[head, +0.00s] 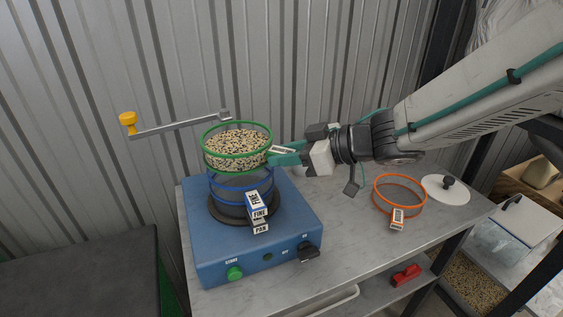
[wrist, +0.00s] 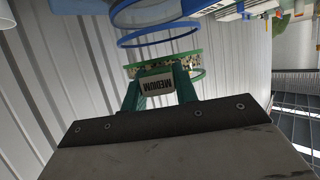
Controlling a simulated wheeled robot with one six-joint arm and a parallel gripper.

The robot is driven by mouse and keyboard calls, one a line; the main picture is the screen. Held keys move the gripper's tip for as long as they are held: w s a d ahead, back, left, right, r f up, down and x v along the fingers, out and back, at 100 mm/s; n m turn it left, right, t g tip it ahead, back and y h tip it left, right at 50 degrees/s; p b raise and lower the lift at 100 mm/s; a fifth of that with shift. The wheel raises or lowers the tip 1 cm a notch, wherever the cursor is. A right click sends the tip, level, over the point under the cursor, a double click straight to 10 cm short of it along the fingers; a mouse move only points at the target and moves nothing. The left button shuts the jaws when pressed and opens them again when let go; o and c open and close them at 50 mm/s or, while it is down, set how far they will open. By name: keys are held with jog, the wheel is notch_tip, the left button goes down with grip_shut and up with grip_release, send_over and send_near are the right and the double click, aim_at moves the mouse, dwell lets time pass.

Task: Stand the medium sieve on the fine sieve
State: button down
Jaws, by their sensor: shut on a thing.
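The medium sieve (head: 236,150) has green rims and clear walls, and holds speckled grain. My gripper (head: 275,154) is shut on its tab, whose MEDIUM label shows in the wrist view (wrist: 157,84). The fine sieve (head: 240,188) has blue rims and a FINE tab and stands on the pan on the blue shaker (head: 285,235). The medium sieve is over the fine sieve, roughly in line with it. The wrist view shows a small gap between the green rim and the blue rim (wrist: 160,37). The head view hides part of the fine sieve's top rim.
An orange-rimmed sieve (head: 400,195) lies on the grey bench (head: 350,245) at right, beside a white lid (head: 446,189) with a black knob. A metal arm with a yellow knob (head: 128,122) reaches out behind the stack at left. The bench front is clear.

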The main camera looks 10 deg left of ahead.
jog(key=shift+f, duration=1.4)
jog(key=shift+f, duration=0.15)
jog(key=c, duration=1.1)
grip_release()
